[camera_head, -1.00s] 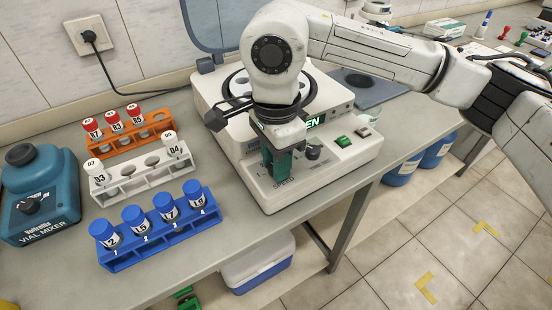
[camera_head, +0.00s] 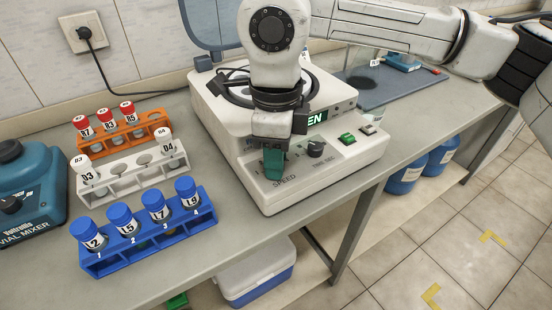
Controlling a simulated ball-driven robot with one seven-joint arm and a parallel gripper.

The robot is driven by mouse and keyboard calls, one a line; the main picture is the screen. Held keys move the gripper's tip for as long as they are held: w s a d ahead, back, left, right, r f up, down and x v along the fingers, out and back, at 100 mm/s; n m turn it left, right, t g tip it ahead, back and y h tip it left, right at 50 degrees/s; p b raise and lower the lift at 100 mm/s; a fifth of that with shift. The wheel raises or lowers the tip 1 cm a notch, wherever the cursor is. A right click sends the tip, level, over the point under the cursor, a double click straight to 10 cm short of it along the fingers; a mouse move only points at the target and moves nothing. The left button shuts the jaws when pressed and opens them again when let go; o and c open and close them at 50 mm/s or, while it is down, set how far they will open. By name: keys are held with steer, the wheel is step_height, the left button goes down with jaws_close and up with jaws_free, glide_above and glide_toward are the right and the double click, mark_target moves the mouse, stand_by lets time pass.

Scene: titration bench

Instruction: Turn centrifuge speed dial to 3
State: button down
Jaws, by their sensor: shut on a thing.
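The centrifuge (camera_head: 340,160) is a white box on the bench, with its lid raised at the back and a green display partly showing the letters "EN". Its speed dial is hidden behind my gripper, just above the printed word SPEED on the sloped front panel. My gripper (camera_head: 274,163), with green fingers, points down at that spot and is shut on the dial. The dial's pointer and number marks cannot be read. A second dark knob (camera_head: 315,148) sits to the right, clear of my gripper.
Green (camera_head: 347,139) and pale (camera_head: 368,129) buttons sit farther right on the panel. Left of the centrifuge stand orange (camera_head: 122,136), white (camera_head: 127,182) and blue (camera_head: 150,243) vial racks, and a teal vial mixer (camera_head: 38,195). Bare bench lies in front.

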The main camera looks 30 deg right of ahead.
steer(key=shift+m, duration=0.4)
steer(key=c, duration=0.8)
jaws_free()
step_height(320, 180, up, 11)
steer(key=shift+f+p, duration=0.1)
steer(key=shift+p, duration=0.3)
